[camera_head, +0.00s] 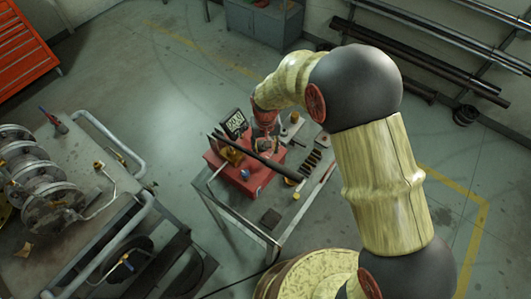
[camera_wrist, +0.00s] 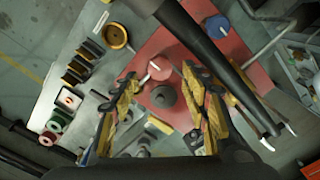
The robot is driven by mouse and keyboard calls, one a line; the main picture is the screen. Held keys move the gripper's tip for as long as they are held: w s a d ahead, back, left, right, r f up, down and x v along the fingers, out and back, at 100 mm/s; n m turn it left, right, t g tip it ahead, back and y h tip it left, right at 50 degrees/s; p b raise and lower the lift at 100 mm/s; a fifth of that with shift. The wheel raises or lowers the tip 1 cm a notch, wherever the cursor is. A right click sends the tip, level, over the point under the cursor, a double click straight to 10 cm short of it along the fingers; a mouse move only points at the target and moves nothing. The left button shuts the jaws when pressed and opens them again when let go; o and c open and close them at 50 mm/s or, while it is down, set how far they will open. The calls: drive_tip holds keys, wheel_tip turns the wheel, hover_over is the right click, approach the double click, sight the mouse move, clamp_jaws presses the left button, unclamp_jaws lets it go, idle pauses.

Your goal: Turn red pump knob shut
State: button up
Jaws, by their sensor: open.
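A red pump body (camera_head: 222,168) sits on a metal work table, with a black bar (camera_head: 262,160) across its top. In the wrist view its red plate (camera_wrist: 173,118) fills the middle and carries a round red knob (camera_wrist: 160,68) with a pale mark. A dark grey round fitting (camera_wrist: 163,97) is beside the knob. My gripper (camera_wrist: 160,77) is open, its yellow-and-black fingers on either side of the knob and fitting. I cannot tell how far above the knob the fingertips are. In the head view my gripper (camera_head: 264,128) is over the pump, partly hidden by my wrist.
The black bar (camera_wrist: 213,52) passes close to the right finger. A blue cap (camera_wrist: 217,27) and an orange round cup (camera_wrist: 115,37) are near the pump. Dark blocks (camera_wrist: 82,62) and small spools line the table's left side. A cart with reels (camera_head: 50,200) stands left.

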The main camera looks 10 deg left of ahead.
sight(266, 156)
wheel_tip(266, 156, up, 8)
drive_tip(key=shift+r, duration=0.15)
idle(0.4)
drive_tip(key=s+d+r+m+t+b, duration=0.1)
drive_tip(key=s+d+r+b, duration=0.2)
drive_tip(key=d+r, duration=0.35)
drive_tip(key=s+d+r+t+b, duration=0.2)
drive_tip(key=s+d+r+b, duration=0.15)
drive_tip(key=d+r, duration=0.35)
drive_tip(key=s+d+m+t+b, duration=0.1)
drive_tip(key=s+d+b, duration=0.3)
drive_tip(key=s+d, duration=0.7)
drive_tip(key=s+t, duration=0.1)
drive_tip(key=s, duration=0.3)
drive_tip(key=shift+s+f+m+t+b, duration=0.15)
drive_tip(key=shift+f+m+t+b, duration=0.15)
drive_tip(key=shift+m+b, duration=0.1)
